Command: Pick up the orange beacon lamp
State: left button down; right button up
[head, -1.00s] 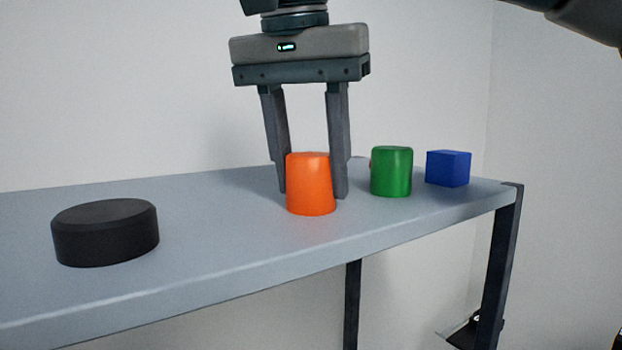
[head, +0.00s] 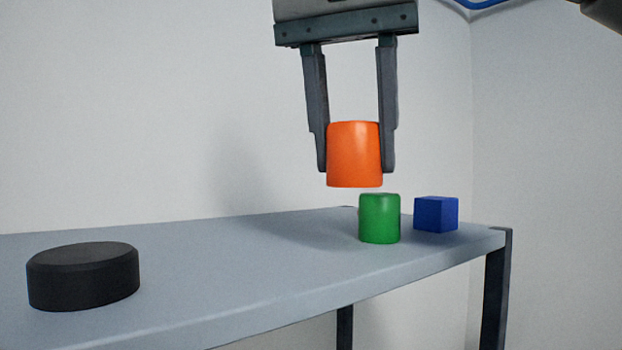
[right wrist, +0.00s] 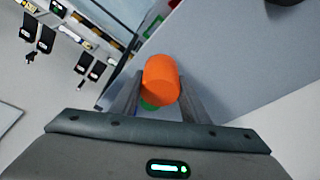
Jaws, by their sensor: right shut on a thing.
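The orange beacon lamp (head: 354,155) is a smooth orange cylinder, held upright in the air above the grey table (head: 220,262). My right gripper (head: 357,165) points down and is shut on it, one finger on each side. The right wrist view also shows the orange lamp (right wrist: 161,80) between the fingers of my right gripper (right wrist: 160,95). My left gripper is not in view.
A green cylinder (head: 379,219) stands on the table just below and right of the lamp. A blue cube (head: 436,214) sits to its right. A black disc (head: 84,277) lies at the left. The table between disc and green cylinder is clear.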

jog(key=s+d+r, duration=0.2)
jog(key=d+r, duration=0.1)
jog(key=d, duration=0.1)
jog(key=shift+s+d, duration=0.25)
jog(key=shift+s, duration=0.1)
jog(key=shift+r, duration=0.1)
